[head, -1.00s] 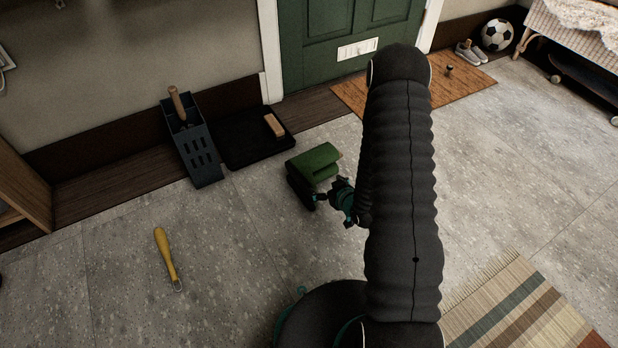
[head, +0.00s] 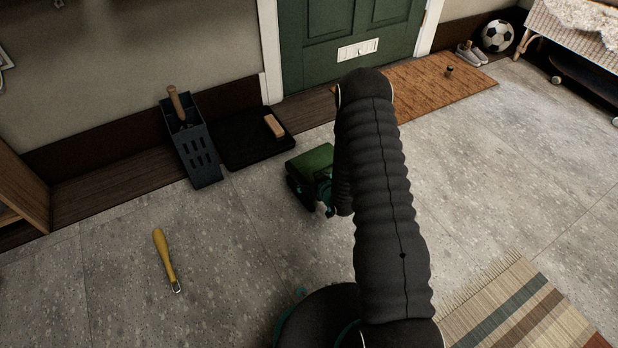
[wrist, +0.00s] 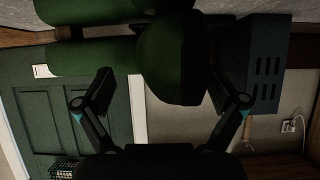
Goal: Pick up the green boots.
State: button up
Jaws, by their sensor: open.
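The green boots (head: 313,158) are on the grey floor in front of the door, left of my arm in the head view; the arm hides part of them. In the wrist view the boots (wrist: 90,57) fill the upper middle, with two rounded green shafts and a darker rounded part. My gripper (wrist: 160,80) is open, one finger to each side of the darker green part. I cannot tell whether either finger touches it. In the head view my gripper (head: 325,195) is mostly hidden by my arm, close against the near side of the boots.
A slotted blue-grey holder (head: 200,155) and a black tray (head: 240,145) with a wooden brush (head: 273,126) stand by the wall, left of the boots. A yellow-handled tool (head: 165,258) lies on the floor. An orange doormat (head: 430,92) and striped rug (head: 535,308) lie right.

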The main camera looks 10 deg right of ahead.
aim_at(302, 169)
jog(key=shift+x, duration=1.35)
grip_shut()
jog(key=shift+r, duration=0.15)
